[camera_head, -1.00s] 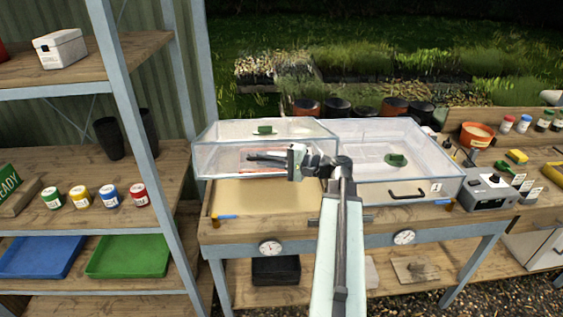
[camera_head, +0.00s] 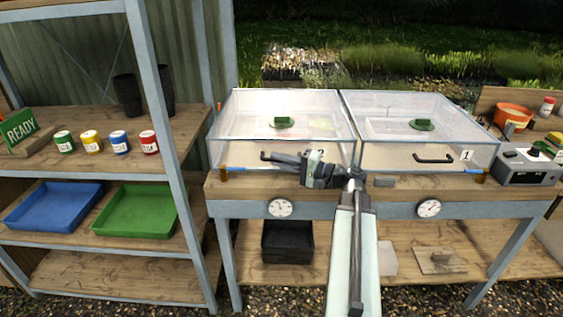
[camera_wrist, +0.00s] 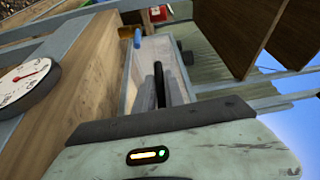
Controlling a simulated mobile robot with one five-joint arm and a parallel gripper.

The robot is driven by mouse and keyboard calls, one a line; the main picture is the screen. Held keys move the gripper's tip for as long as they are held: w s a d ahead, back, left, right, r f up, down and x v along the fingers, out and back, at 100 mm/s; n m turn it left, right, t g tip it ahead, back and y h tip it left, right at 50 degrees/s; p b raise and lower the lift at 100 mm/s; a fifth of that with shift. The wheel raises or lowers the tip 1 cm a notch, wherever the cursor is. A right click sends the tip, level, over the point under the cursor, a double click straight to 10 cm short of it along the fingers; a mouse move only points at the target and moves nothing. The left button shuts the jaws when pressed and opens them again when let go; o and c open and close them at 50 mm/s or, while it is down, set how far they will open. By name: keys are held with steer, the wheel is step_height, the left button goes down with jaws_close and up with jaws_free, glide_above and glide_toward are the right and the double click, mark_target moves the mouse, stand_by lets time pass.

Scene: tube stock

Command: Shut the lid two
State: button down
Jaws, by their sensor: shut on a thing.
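Lid two (camera_head: 245,122) is the clear cover of the left propagator box, with a green vent knob (camera_head: 282,121) on top. It lies level over its box, in line with lid one (camera_head: 470,128) on the right. I cannot tell whether a thin gap is left under its front edge. My gripper (camera_head: 300,160) is at the front of lid two, shut on its black handle (camera_head: 268,156). The handle shows as a dark bar in the wrist view (camera_wrist: 159,85). My gripper hides part of the handle and part of the number label.
The boxes stand on a wooden bench with two dials (camera_head: 281,208) on its front. A grey control box (camera_head: 527,165) is at the right. The shelf rack (camera_head: 165,130) stands close on the left, holding pots and trays.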

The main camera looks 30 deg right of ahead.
steer(key=shift+s+a+f, duration=0.1)
steer(key=shift+f, duration=0.35)
steer(key=c, duration=1.5)
jaws_free()
steer(key=shift+o, duration=0.2)
steer(key=shift+r, duration=0.1)
